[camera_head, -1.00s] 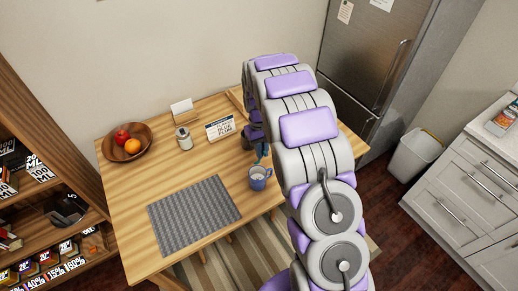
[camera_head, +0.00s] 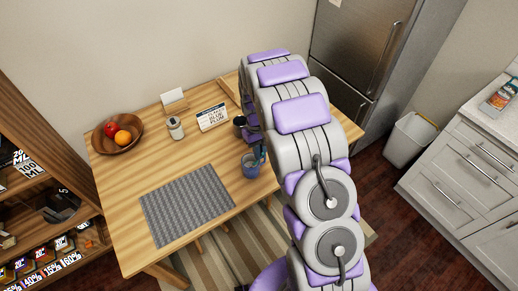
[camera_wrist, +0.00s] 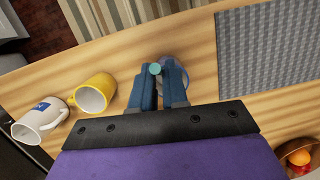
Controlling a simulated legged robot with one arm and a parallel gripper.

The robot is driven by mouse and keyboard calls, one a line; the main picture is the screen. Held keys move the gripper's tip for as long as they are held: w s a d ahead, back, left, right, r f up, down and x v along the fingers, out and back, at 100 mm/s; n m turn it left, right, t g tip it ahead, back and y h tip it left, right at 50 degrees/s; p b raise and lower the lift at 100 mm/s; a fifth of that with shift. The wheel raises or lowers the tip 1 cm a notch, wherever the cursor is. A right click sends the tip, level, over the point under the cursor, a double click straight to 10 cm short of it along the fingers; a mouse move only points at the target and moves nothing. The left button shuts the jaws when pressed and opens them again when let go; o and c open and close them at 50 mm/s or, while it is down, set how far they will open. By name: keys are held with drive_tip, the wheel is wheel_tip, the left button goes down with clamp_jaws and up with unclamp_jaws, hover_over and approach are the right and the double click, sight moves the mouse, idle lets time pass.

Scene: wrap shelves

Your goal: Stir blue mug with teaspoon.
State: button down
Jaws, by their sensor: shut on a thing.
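The blue mug (camera_head: 250,166) stands upright on the wooden table, right of the grey mat, close beside my arm. In the wrist view, part of the mug (camera_wrist: 184,66) shows behind my fingers. My gripper (camera_wrist: 158,84) is shut on the teaspoon, whose round teal handle end (camera_wrist: 155,69) shows between the dark blue fingers. The gripper is over the mug. The spoon's bowl is hidden, so I cannot tell how deep it sits in the mug. In the head view, my arm hides most of the gripper.
A yellow mug (camera_wrist: 95,94) and a white mug (camera_wrist: 39,121) lie left of my gripper in the wrist view. The grey mat (camera_head: 187,204), a fruit bowl (camera_head: 118,134), a jar (camera_head: 176,128) and a sign (camera_head: 212,117) are on the table. The front left tabletop is clear.

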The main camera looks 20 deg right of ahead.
sight(255, 163)
drive_tip(key=shift+w+a+f, duration=0.2)
drive_tip(key=shift+w+f, duration=0.05)
drive_tip(key=shift+f, duration=0.3)
drive_tip(key=shift+w+a+f, duration=0.15)
drive_tip(key=shift+w+f, duration=0.05)
drive_tip(key=shift+f, duration=0.4)
drive_tip(key=shift+w+a+f, duration=0.2)
drive_tip(key=shift+w+f, duration=0.05)
drive_tip(key=shift+f, duration=0.3)
drive_tip(key=shift+w+f, duration=0.4)
drive_tip(key=shift+f, duration=0.5)
drive_tip(key=shift+w+f, duration=0.35)
drive_tip(key=shift+f, duration=0.5)
drive_tip(key=shift+a+f, duration=0.1)
drive_tip(key=shift+a, duration=0.05)
drive_tip(key=shift+w, duration=0.15)
